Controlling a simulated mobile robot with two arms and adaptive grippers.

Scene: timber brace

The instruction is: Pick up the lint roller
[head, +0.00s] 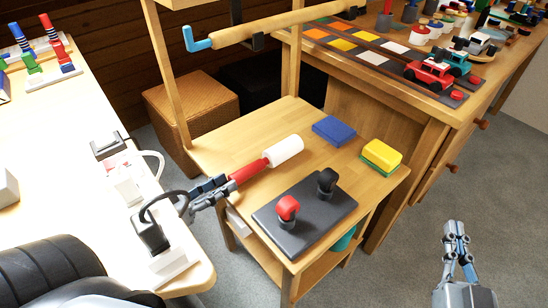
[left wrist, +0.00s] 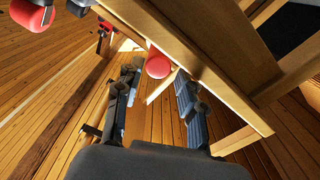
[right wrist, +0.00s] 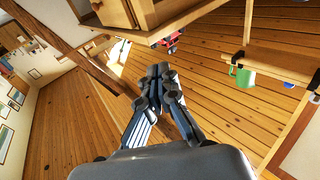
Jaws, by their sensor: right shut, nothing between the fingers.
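The lint roller has a red handle (head: 249,171) and a white roll (head: 284,150). It lies on the small wooden table, its handle end pointing left over the table's edge. My left gripper (head: 222,184) is open at the handle end. In the left wrist view, the round red handle end (left wrist: 158,67) shows between the two spread fingertips (left wrist: 158,72); whether the fingers reach alongside it, I cannot tell. My right gripper (head: 454,230) is shut and empty, above the floor at the right. It also shows shut in the right wrist view (right wrist: 158,75).
A dark board (head: 300,222) with red and black pieces, a blue block (head: 334,130) and a yellow-green block (head: 382,156) share the small table (head: 228,145). A white table (head: 60,150) with a cabled device stands left. A toy-covered workbench (head: 375,82) stands behind.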

